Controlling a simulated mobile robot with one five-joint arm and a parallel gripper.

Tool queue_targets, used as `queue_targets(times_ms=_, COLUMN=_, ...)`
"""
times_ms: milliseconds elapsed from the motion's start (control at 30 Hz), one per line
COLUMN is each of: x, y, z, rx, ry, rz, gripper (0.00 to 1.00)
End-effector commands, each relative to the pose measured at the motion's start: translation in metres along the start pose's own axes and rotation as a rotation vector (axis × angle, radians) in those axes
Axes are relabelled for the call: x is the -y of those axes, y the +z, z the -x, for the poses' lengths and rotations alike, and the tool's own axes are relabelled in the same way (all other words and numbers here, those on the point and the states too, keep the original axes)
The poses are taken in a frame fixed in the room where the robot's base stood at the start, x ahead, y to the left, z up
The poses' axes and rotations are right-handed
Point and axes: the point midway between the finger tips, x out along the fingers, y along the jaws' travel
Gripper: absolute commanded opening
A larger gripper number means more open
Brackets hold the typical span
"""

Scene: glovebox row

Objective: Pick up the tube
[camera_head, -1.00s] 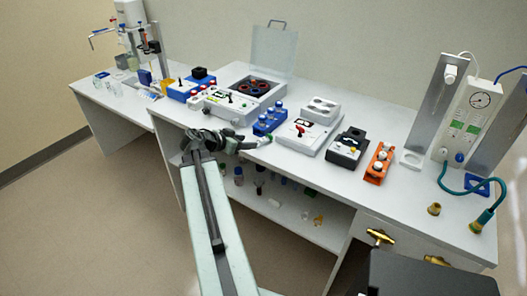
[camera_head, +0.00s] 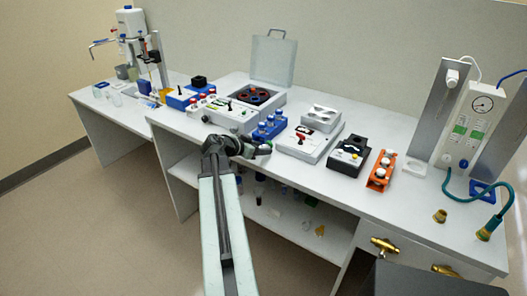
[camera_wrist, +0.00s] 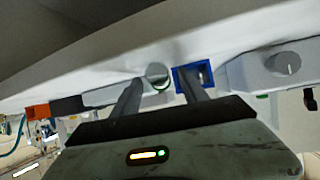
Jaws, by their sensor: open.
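A small round thing with a green rim, likely the tube's end (camera_wrist: 157,72), shows at the counter's edge between my finger lines in the wrist view. It looks end-on, just beyond the fingertips. My gripper (camera_wrist: 158,80) is open, with one finger on each side of it and nothing visibly held. In the head view my gripper (camera_head: 264,148) is at the front edge of the white counter, just in front of the blue rack (camera_head: 270,126). The tube is hidden or too small to make out there.
The blue rack holds several capped vials close to my gripper. A white centrifuge (camera_head: 237,112), a white device with a red lever (camera_head: 303,141), a black device (camera_head: 347,155) and an orange rack (camera_head: 381,169) line the counter. The lower shelf (camera_head: 290,215) holds small items.

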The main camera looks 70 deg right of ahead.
Motion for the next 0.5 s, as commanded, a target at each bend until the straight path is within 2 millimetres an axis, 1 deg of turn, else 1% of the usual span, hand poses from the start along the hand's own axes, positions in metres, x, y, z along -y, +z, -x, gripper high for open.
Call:
queue_targets(times_ms=33, x=-0.0001, y=-0.0004, z=0.0005, rx=0.0, ry=0.0, rz=0.0, gripper=0.51)
queue_targets(times_ms=67, x=-0.0001, y=-0.0004, z=0.0006, rx=0.0, ry=0.0, rz=0.0, gripper=0.43)
queue_targets(times_ms=100, x=0.0, y=-0.0004, z=0.0007, rx=0.0, ry=0.0, rz=0.0, gripper=0.32)
queue_targets(times_ms=167, x=0.0001, y=-0.0003, z=0.0007, rx=0.0, ry=0.0, rz=0.0, gripper=0.15)
queue_targets(times_ms=200, x=0.0001, y=-0.0003, z=0.0008, rx=0.0, ry=0.0, rz=0.0, gripper=0.04)
queue_targets(times_ms=233, x=0.0001, y=-0.0003, z=0.0009, rx=0.0, ry=0.0, rz=0.0, gripper=0.0)
queue_targets(times_ms=500, x=0.0003, y=-0.0005, z=0.0013, rx=0.0, ry=-0.001, rz=0.0, gripper=0.0)
